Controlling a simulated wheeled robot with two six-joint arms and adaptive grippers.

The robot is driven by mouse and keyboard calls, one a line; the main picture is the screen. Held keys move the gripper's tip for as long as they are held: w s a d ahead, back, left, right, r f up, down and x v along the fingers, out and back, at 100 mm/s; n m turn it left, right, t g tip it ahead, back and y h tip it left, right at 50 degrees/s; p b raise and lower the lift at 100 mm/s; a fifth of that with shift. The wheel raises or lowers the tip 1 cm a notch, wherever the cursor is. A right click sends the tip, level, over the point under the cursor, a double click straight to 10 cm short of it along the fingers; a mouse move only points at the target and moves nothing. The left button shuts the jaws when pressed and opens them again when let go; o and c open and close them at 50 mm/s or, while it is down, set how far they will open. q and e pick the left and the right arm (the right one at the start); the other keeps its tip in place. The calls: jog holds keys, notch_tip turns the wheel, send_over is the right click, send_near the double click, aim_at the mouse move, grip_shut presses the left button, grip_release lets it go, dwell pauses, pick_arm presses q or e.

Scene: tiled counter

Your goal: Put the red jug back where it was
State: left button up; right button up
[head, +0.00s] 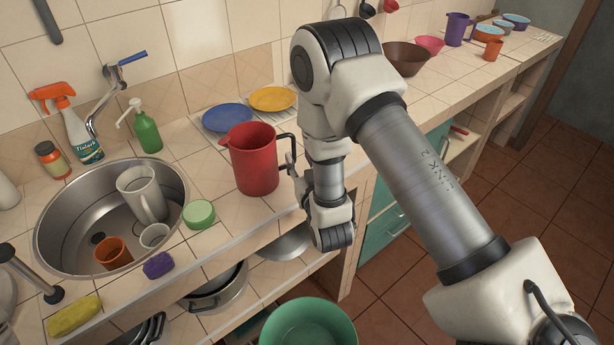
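The red jug (254,160) stands upright on the tiled counter in the middle of the head view, right of the sink. Its spout points left and its dark handle is on the right. My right arm comes in from the right, and my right gripper (291,168) is at the handle side of the jug. The fingers are small and partly hidden by the wrist and mixed with the dark handle, so I cannot tell whether they are closed on it. My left gripper is not in view.
The sink (180,190) at left holds a pale jug (143,194) and cups. A green sponge tub (199,214) sits left of the red jug. Blue (227,117) and yellow (272,98) plates lie behind it. A brown bowl (406,58) and other dishes stand farther right. A green basin (309,325) is below.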

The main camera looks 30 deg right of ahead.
jog(key=b+v, duration=0.1)
jog(key=v, duration=0.7)
jog(key=s+f+g+y, duration=0.1)
jog(key=s+f+g, duration=0.3)
jog(key=f, duration=0.4)
jog(key=s+f+g+y, duration=0.1)
jog(key=s+f+g, duration=0.25)
jog(key=f, duration=0.55)
jog(key=s+a+f+n+g+y, duration=0.1)
jog(key=s+f+g, duration=0.4)
jog(key=s, duration=0.3)
jog(key=s+a+f+n+g+y, duration=0.1)
jog(key=s+f+g, duration=0.3)
jog(key=s, duration=0.5)
jog(key=shift+a+f+g+y, duration=0.3)
jog(key=shift+a+f+g, duration=0.05)
jog(key=shift+a+f, duration=0.35)
jog(key=shift+f, duration=0.1)
